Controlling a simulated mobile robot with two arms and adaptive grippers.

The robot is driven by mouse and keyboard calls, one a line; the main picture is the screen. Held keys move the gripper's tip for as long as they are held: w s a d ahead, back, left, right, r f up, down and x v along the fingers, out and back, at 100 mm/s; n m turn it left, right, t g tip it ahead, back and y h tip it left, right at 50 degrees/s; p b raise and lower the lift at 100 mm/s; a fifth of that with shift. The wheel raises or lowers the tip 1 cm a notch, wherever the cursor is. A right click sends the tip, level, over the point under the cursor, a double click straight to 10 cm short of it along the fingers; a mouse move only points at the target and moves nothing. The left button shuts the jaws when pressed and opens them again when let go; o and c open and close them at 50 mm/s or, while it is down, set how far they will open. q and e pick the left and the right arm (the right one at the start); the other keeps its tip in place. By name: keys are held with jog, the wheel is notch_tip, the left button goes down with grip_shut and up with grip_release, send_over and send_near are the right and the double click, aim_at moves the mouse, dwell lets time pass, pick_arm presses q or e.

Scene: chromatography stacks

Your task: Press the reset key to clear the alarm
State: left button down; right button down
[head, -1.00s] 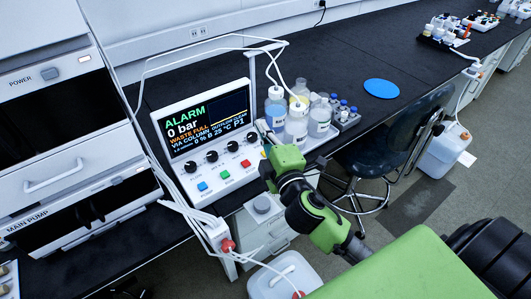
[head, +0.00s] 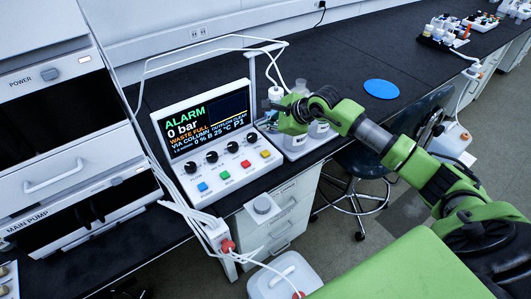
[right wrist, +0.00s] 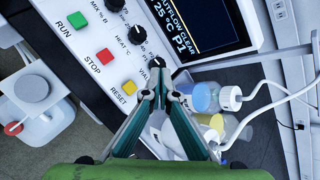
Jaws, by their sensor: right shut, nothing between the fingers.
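The control console (head: 205,135) stands on the black bench. Its screen (head: 208,117) reads ALARM, 0 bar and WASTE FULL. The yellow reset key (head: 266,153) ends the row of coloured keys; in the right wrist view it is labelled RESET (right wrist: 130,87). The red STOP key (right wrist: 104,51) and green RUN key (right wrist: 77,20) sit beside it. My right gripper (right wrist: 163,75) is shut and empty, its tips right of the reset key in the wrist view and apart from it as far as I can tell. In the head view its fingers are hard to make out. My left gripper is not in view.
Bottles (right wrist: 204,98) stand close to the console, partly hidden by my right arm. Tubing loops above them. Black knobs (head: 232,147) sit above the keys. A blue disc (head: 381,88) lies on clear bench. A chair (head: 370,160) stands in front.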

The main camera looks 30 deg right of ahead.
aim_at(267, 154)
jog(key=shift+d, duration=0.35)
jog(key=shift+f, duration=0.2)
notch_tip(267, 154, down, 8)
jog(key=b, duration=0.5)
jog(key=shift+a+f+b, duration=0.1)
jog(key=shift+f+b, duration=0.2)
jog(key=shift+b, duration=0.15)
dwell(0.9)
jog(key=shift+f+b, duration=0.4)
jog(key=shift+b, duration=0.1)
